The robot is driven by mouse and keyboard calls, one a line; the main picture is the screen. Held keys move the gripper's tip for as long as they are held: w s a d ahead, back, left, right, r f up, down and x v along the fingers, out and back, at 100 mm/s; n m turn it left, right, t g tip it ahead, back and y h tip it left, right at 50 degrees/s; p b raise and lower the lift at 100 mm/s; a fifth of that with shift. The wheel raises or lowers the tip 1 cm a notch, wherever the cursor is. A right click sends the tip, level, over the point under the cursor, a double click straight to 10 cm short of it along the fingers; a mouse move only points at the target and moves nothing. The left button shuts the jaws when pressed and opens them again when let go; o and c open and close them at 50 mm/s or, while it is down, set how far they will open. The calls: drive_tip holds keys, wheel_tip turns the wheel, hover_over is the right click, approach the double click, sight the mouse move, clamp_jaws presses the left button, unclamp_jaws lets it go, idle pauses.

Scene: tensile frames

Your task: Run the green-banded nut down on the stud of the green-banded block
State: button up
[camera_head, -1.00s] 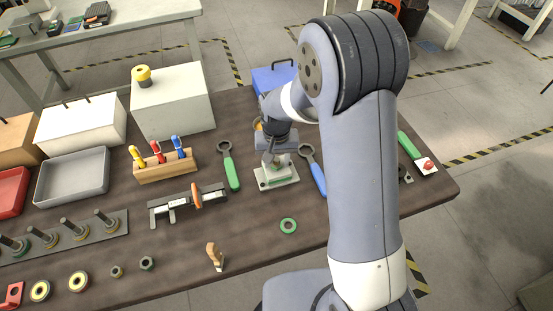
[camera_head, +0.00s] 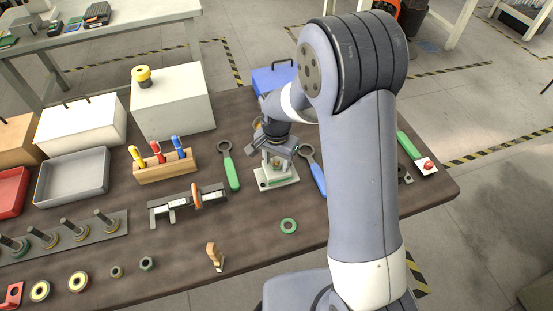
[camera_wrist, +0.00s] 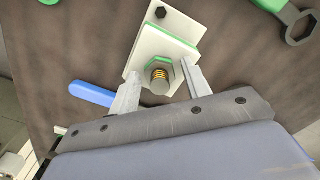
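The green-banded block (camera_head: 284,181) is a pale plate with a raised part, standing on the bench in the head view. In the wrist view the block (camera_wrist: 150,47) shows a green edge and a dark hex bolt head. Its threaded stud (camera_wrist: 159,80) points toward the wrist camera. A hex nut (camera_wrist: 175,82), greyish green, sits around the stud, whose end shows through it. My gripper (camera_wrist: 163,70) has one finger on each side of the nut. Whether the fingers touch it is not clear. In the head view my gripper (camera_head: 275,151) is just above the block.
A green-handled wrench (camera_head: 231,173) lies left of the block and a blue-handled wrench (camera_head: 318,178) right of it. A green ring (camera_head: 288,226) lies in front. A caliper-like tool (camera_head: 190,200) and a screwdriver rack (camera_head: 165,167) are further left. The bench between block and ring is clear.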

drive_tip(key=shift+o, duration=0.6)
wheel_tip(320, 180, up, 11)
drive_tip(key=shift+b, duration=0.45)
drive_tip(key=shift+f, duration=0.1)
wheel_tip(320, 180, down, 11)
drive_tip(key=shift+p, duration=0.45)
drive_tip(key=n, duration=0.6)
drive_tip(key=shift+r+n, duration=0.2)
drive_tip(key=shift+n, duration=0.1)
drive_tip(key=shift+m, duration=0.5)
drive_tip(key=shift+n, duration=0.3)
